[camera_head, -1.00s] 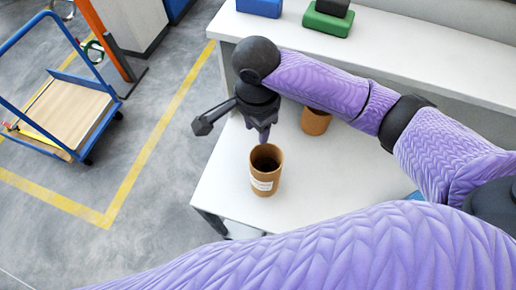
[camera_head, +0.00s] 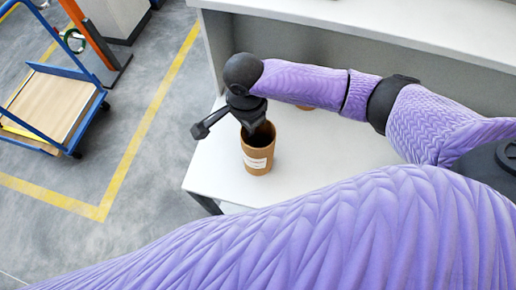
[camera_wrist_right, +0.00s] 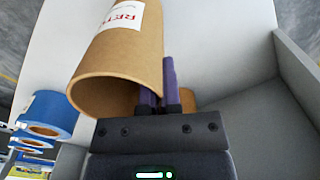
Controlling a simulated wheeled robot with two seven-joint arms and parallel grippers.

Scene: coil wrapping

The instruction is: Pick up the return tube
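The return tube (camera_head: 258,150), a brown cardboard cylinder with a white label, stands upright near the front left of the white table. In the right wrist view its open mouth and red-lettered label (camera_wrist_right: 125,14) show close up. My right gripper (camera_head: 254,127) is down at its rim. In the right wrist view the purple fingers (camera_wrist_right: 160,90) straddle the tube wall, one inside the mouth and one outside. The gap between them is very narrow and they look shut on the wall; the exact contact is hidden. My left gripper is not in view.
A second brown tube (camera_head: 305,107) is mostly hidden behind my right arm. The white table (camera_head: 215,168) has a raised shelf (camera_head: 400,25) behind it. A blue roll (camera_wrist_right: 50,113) shows in the right wrist view. A blue cart (camera_head: 60,105) stands on the floor at left.

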